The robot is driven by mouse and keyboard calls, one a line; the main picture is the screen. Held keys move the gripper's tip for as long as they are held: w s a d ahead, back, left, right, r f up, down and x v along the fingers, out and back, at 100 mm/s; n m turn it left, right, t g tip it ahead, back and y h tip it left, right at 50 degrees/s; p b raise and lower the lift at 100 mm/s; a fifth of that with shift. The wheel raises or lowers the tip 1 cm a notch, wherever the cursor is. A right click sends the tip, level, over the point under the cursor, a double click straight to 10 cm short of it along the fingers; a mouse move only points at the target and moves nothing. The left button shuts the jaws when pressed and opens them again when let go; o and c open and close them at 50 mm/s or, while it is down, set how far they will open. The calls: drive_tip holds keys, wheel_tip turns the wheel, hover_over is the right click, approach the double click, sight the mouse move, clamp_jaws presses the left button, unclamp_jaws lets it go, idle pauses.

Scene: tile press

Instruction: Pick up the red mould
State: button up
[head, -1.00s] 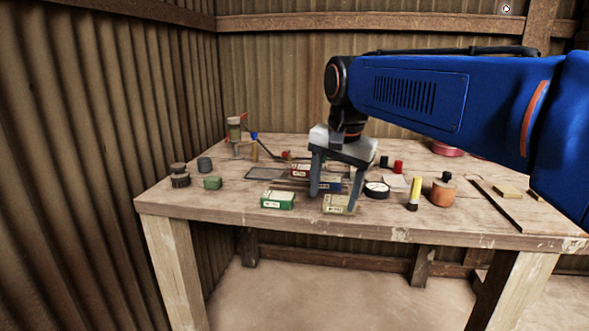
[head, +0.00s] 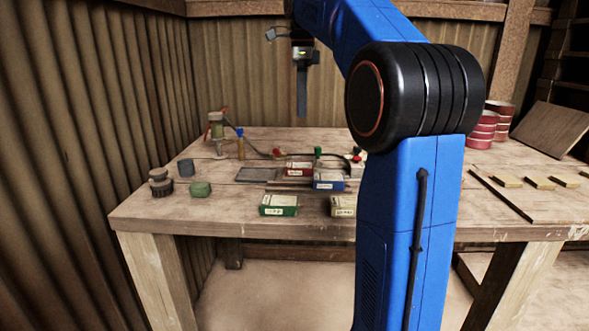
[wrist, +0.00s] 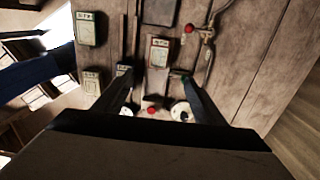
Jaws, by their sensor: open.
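The red mould (head: 298,168) is a small red block with a pale label, lying on the middle of the wooden table in the head view. It also shows in the wrist view (wrist: 158,52), above and between the finger ends. My gripper (head: 302,112) is raised well above the table, fingers pointing down, apart from the mould. In the wrist view my gripper (wrist: 158,86) has its two fingers spread wide with nothing held between them.
A blue mould (head: 328,182) lies just right of the red one. Green (head: 278,205) and beige (head: 343,206) moulds lie near the front edge. A hose and a red-knobbed valve (wrist: 189,29) are behind. My arm hides the table's right-middle part.

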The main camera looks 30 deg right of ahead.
hover_over(299, 165)
drive_tip(key=f, duration=1.2)
drive_tip(key=shift+d, duration=0.4)
drive_tip(key=shift+a+f, duration=0.2)
drive_tip(key=shift+f, duration=1.1)
drive_tip(key=shift+a+f, duration=0.15)
drive_tip(key=shift+f, duration=1.1)
drive_tip(key=c, duration=1.4)
